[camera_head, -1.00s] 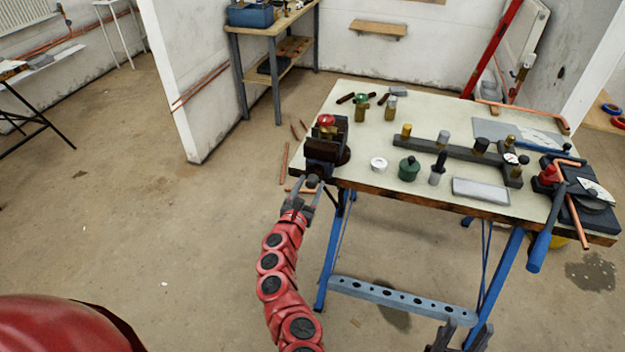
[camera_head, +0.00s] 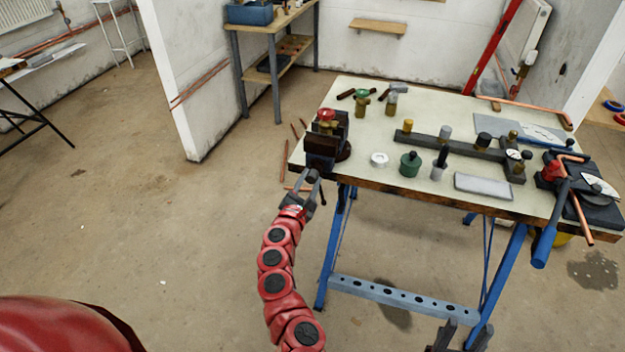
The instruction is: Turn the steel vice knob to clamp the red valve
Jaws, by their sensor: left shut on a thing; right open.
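The dark vice (camera_head: 322,152) stands at the left front corner of the workbench. The red valve (camera_head: 327,115) sits at the top of the vice, between its jaws; whether they press on it I cannot tell. My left gripper (camera_head: 312,178) is at the front of the vice, shut on the steel vice knob (camera_head: 313,174), which its fingers mostly hide. My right gripper (camera_head: 447,336) is low at the bottom edge, open and empty, in front of the bench and away from the vice.
The workbench (camera_head: 385,182) holds a white ring (camera_head: 379,160), a green pot (camera_head: 410,164), a grey block (camera_head: 483,186), a dark rail with fittings (camera_head: 455,149) and a pipe bender (camera_head: 588,200) at right. Blue bench legs (camera_head: 333,250) stand below. The floor at left is clear.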

